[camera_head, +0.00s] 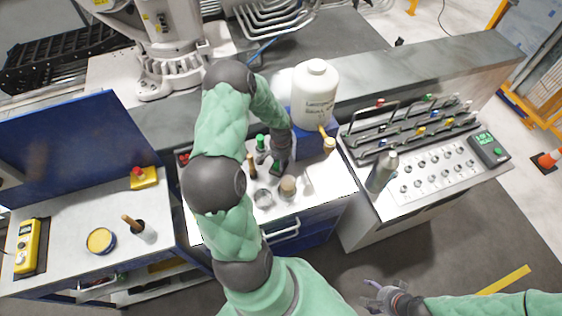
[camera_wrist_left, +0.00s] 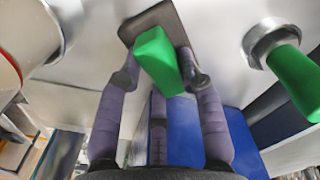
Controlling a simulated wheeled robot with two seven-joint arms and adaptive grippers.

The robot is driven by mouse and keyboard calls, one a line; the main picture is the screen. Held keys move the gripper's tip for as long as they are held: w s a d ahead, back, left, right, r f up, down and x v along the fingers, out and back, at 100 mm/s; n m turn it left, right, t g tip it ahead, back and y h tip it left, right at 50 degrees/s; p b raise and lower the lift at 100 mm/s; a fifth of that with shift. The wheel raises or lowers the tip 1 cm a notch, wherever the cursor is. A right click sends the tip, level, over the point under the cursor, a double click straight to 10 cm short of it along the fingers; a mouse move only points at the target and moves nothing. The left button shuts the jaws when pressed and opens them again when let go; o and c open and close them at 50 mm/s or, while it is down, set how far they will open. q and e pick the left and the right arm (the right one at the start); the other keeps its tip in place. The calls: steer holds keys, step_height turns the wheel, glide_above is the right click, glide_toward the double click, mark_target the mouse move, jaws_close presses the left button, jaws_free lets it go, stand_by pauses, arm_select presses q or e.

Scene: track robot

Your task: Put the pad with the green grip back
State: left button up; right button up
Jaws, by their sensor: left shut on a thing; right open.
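The pad with the green grip (camera_wrist_left: 158,55) is a dark flat plate with a green block grip. In the left wrist view my left gripper (camera_wrist_left: 160,82) has its fingers shut around the green grip. In the head view the left gripper (camera_head: 282,157) is over the middle bench, partly hidden by my arm, with the pad (camera_head: 277,168) small below it. I cannot tell whether the plate touches the bench top. My right gripper (camera_head: 382,296) is open and empty, low at the bottom, over the floor.
A green-handled tool (camera_head: 261,142) stands close to the pad; its handle (camera_wrist_left: 292,82) shows in the wrist view. A metal cup (camera_head: 263,198) and tan-topped jar (camera_head: 287,186) stand in front. A white bottle (camera_head: 315,95) stands behind; a grey spray bottle (camera_head: 382,172) stands right.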

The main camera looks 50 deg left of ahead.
arm_select(q)
steer(key=o, duration=1)
steer(key=shift+f, duration=0.1)
